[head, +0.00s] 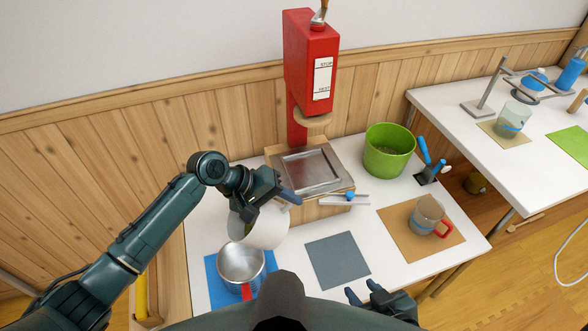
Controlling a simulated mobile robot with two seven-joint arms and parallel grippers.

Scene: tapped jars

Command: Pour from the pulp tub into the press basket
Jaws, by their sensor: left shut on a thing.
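My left gripper (282,196) is shut on a pale whitish tub (264,228), which I take for the pulp tub. The tub is tipped on its side, its lower left part above a silver metal pot (241,265) with a red handle. The pot stands upright on a blue mat and may be the press basket; I cannot be sure. The tub's opening and any stream are not clear to see. The pot's inside looks grey, with no pulp I can make out. My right gripper (365,291) is low at the front, fingers apart and empty.
A red dispenser (311,65) stands behind a wooden stand with a metal tray (313,170). A green bucket (388,151) is at the back right. A mug (426,215) with a red handle sits on a brown mat. The grey mat (337,260) is bare.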

